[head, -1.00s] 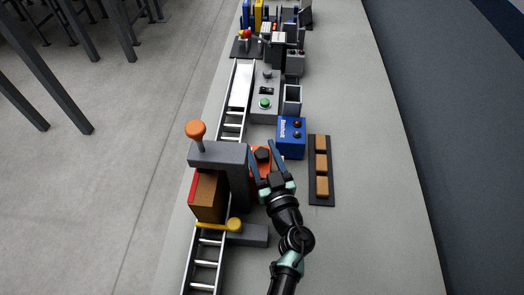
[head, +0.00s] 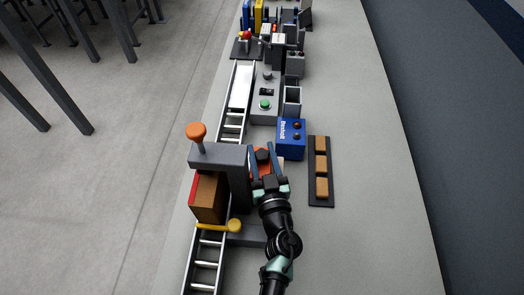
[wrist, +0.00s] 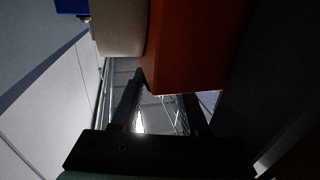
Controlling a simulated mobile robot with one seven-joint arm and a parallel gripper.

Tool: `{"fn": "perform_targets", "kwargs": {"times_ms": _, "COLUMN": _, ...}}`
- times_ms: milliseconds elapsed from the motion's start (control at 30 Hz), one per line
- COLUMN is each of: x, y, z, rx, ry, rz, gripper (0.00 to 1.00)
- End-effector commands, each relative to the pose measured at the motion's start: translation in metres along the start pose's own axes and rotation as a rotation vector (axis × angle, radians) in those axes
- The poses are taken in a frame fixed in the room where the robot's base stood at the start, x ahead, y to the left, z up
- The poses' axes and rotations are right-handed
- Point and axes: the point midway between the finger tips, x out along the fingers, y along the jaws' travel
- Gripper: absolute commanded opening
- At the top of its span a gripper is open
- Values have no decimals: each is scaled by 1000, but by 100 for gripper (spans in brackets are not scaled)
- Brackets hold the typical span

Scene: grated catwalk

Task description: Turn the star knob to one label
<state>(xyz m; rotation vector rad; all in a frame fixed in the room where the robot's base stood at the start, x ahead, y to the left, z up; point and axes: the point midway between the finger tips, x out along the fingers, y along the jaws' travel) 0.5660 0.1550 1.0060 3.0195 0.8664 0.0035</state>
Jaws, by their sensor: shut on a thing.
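The dark star knob (head: 262,156) sits on an orange housing (head: 264,170) beside the grey post in the head view. The orange housing also fills the upper middle of the wrist view (wrist: 195,45). My gripper (head: 265,158) reaches in from the front with one finger on each side of the knob, shut on it. The fingers also show in the wrist view (wrist: 162,102), where the knob is mostly hidden in shadow. I cannot read the labels or the knob's pointing direction.
A grey frame (head: 218,153) with an orange-topped handle stands close on the left, over a conveyor holding a brown block (head: 208,197). A blue box (head: 291,138) is just beyond. A dark tray (head: 333,170) of brown blocks lies right, with open bench beyond it.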

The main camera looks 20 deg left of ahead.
Motion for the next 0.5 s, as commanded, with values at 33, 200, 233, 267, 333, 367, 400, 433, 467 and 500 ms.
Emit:
{"fn": "perform_targets", "kwargs": {"times_ms": 33, "x": 0, "y": 0, "z": -1, "rx": 1, "ry": -1, "rz": 10, "gripper": 0}}
{"fn": "perform_targets", "kwargs": {"times_ms": 200, "x": 0, "y": 0, "z": 0, "rx": 0, "ry": -2, "rz": 19, "gripper": 0}}
{"fn": "perform_targets", "kwargs": {"times_ms": 233, "x": 0, "y": 0, "z": 0, "rx": 0, "ry": -2, "rz": 19, "gripper": 0}}
{"fn": "perform_targets", "kwargs": {"times_ms": 267, "x": 0, "y": 0, "z": 0, "rx": 0, "ry": -2, "rz": 19, "gripper": 0}}
{"fn": "perform_targets", "kwargs": {"times_ms": 333, "x": 0, "y": 0, "z": 0, "rx": 0, "ry": -2, "rz": 18, "gripper": 0}}
{"fn": "perform_targets", "kwargs": {"times_ms": 367, "x": 0, "y": 0, "z": 0, "rx": 0, "ry": -2, "rz": 18, "gripper": 46}}
{"fn": "perform_targets", "kwargs": {"times_ms": 400, "x": 0, "y": 0, "z": 0, "rx": 0, "ry": -2, "rz": 18, "gripper": 54}}
{"fn": "perform_targets", "kwargs": {"times_ms": 433, "x": 0, "y": 0, "z": 0, "rx": 0, "ry": -2, "rz": 18, "gripper": 57}}
{"fn": "perform_targets", "kwargs": {"times_ms": 467, "x": 0, "y": 0, "z": 0, "rx": 0, "ry": -2, "rz": 18, "gripper": 57}}
{"fn": "perform_targets", "kwargs": {"times_ms": 500, "x": 0, "y": 0, "z": 0, "rx": 0, "ry": -2, "rz": 18, "gripper": 57}}
